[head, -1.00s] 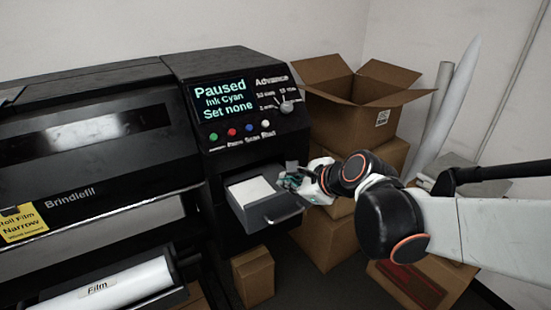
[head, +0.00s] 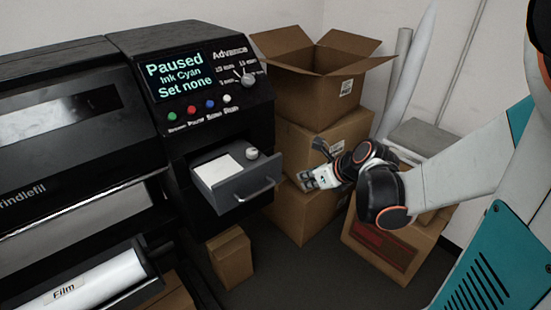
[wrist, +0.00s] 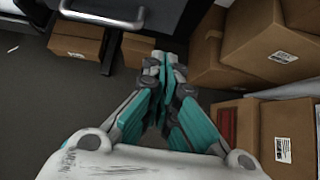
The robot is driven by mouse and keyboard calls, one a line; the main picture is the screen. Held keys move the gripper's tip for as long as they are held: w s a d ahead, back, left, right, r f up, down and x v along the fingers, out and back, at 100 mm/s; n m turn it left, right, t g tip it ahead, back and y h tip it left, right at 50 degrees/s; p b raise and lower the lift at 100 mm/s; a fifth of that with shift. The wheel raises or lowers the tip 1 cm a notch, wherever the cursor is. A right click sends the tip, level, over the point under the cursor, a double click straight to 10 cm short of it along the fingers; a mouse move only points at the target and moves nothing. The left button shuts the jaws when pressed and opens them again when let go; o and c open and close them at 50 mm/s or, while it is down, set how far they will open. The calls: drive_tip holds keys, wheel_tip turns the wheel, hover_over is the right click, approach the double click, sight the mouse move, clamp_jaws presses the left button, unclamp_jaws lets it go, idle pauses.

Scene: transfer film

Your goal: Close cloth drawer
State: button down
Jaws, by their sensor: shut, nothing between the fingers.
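The cloth drawer (head: 236,186) is a grey drawer pulled out of the black printer, below its control panel. White cloth (head: 222,170) lies in it on the left, and a small pale knob-like item (head: 252,154) stands at its back right. A bar handle (head: 257,190) runs across its front; a handle also shows at the top of the wrist view (wrist: 112,18). My gripper (head: 310,180) is shut and empty, to the right of the drawer front and apart from it. In the wrist view my gripper's fingertips (wrist: 163,62) are together, with the floor beneath.
Stacked cardboard boxes (head: 325,140) stand behind and right of my gripper, with an open box (head: 315,90) on top. A small box (head: 229,258) stands on the floor below the drawer. The film roll (head: 85,280) is at lower left. Floor in front of the drawer is clear.

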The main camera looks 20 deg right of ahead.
drive_tip(key=shift+w+a+f+b, duration=0.5)
drive_tip(key=shift+w+f, duration=0.4)
drive_tip(key=shift+w, duration=0.6)
drive_tip(key=shift+w+a+f+b, duration=0.5)
drive_tip(key=shift+w+f, duration=0.35)
drive_tip(key=shift+w, duration=0.6)
drive_tip(key=shift+w+a+f+b, duration=0.5)
drive_tip(key=shift+w+f, duration=0.4)
drive_tip(key=shift+w, duration=0.6)
